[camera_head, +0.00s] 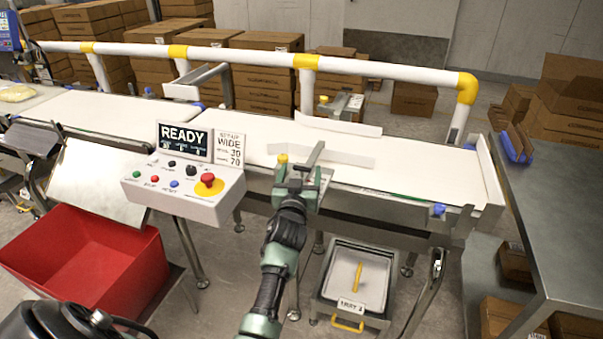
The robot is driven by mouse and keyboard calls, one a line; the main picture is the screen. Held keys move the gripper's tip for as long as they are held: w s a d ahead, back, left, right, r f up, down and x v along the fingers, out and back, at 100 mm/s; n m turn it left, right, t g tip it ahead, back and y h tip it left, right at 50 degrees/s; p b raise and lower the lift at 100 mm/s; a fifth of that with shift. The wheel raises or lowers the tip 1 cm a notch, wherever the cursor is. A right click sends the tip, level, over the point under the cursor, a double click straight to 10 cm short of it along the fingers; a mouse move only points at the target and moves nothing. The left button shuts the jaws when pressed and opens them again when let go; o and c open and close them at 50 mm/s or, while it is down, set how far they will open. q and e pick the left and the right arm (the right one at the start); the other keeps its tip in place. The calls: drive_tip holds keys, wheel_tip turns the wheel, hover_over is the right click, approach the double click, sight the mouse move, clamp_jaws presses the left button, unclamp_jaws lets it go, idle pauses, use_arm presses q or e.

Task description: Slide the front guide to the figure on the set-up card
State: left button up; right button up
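The set-up card (230,149) stands behind the control box and reads WIDE, with what looks like 30 and 70 below; its small print is unclear. The front guide (345,157) is a white strip standing on the near side of the belt. A grey metal bar (315,156) and a yellow knob (282,159) are at its near side. My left gripper (297,182) is at the belt's near edge, close by the knob and bar. Its fingers blend with the mount, so I cannot tell whether they are shut or touching it. My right gripper is out of view.
The rear guide (338,126) stands farther across the white belt (420,165). The control box (185,190) with a red stop button is left of my gripper. A red bin (85,255) and a scrap tray (330,265) stand below. A white-yellow rail (235,56) runs behind.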

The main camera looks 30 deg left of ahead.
use_arm(q)
drive_tip(key=shift+r, duration=0.1)
drive_tip(key=v, duration=0.7)
drive_tip(key=shift+s+d+b, duration=0.15)
drive_tip(key=shift+s+b, duration=0.15)
drive_tip(key=shift+b, duration=0.05)
idle(0.4)
